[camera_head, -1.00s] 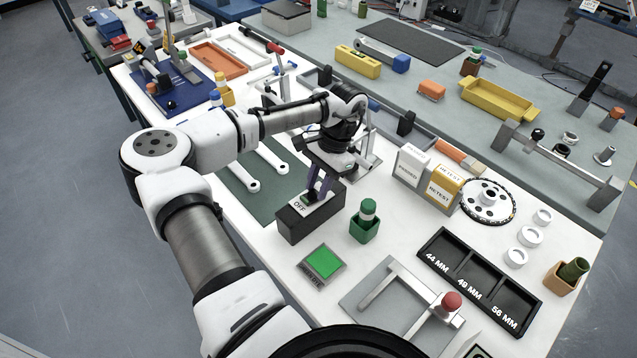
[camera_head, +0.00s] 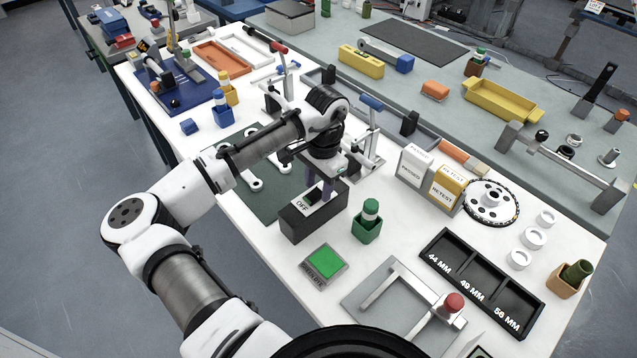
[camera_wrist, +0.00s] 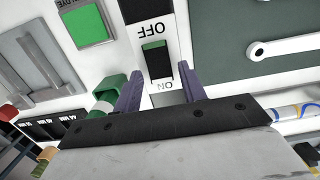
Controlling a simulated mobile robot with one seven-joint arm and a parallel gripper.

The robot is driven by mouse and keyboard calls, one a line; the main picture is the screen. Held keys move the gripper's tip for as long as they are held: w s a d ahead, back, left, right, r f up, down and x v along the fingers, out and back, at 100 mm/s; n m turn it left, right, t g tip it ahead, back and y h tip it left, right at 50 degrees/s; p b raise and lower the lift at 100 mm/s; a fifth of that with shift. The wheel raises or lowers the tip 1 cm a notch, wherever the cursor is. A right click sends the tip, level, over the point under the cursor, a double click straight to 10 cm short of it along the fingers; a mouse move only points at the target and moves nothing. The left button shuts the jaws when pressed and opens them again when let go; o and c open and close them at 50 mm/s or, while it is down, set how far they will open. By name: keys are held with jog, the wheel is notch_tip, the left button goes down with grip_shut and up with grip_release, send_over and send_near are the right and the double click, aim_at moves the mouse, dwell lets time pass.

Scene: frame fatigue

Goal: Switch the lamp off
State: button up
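The switch box (camera_head: 300,225) is a black block with a white top plate marked OFF and ON. Its dark rocker (camera_wrist: 155,60) sits between the two labels in the wrist view; which side is pressed I cannot tell. My gripper (camera_head: 320,184) is above the ON end of the box, pointing down. In the wrist view my gripper (camera_wrist: 159,70) shows two purple fingers apart, with nothing between them but the plate and rocker beyond. Whether a fingertip touches the box is unclear. I cannot make out a lamp for certain.
A green pad (camera_head: 324,261) lies in front of the box. A green holder (camera_head: 367,228) with a striped cylinder stands close on its right. A dark green mat (camera_head: 262,205) with metal wrenches lies to its left. A black tray (camera_head: 480,283) with size labels is further right.

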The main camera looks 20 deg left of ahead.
jog(key=shift+o, duration=0.6)
notch_tip(320, 180, up, 14)
jog(key=w+b, duration=0.1)
jog(key=b, duration=0.1)
jog(key=shift+d+f+b, duration=0.15)
jog(key=shift+d+b, duration=0.2)
jog(key=shift+b, duration=0.05)
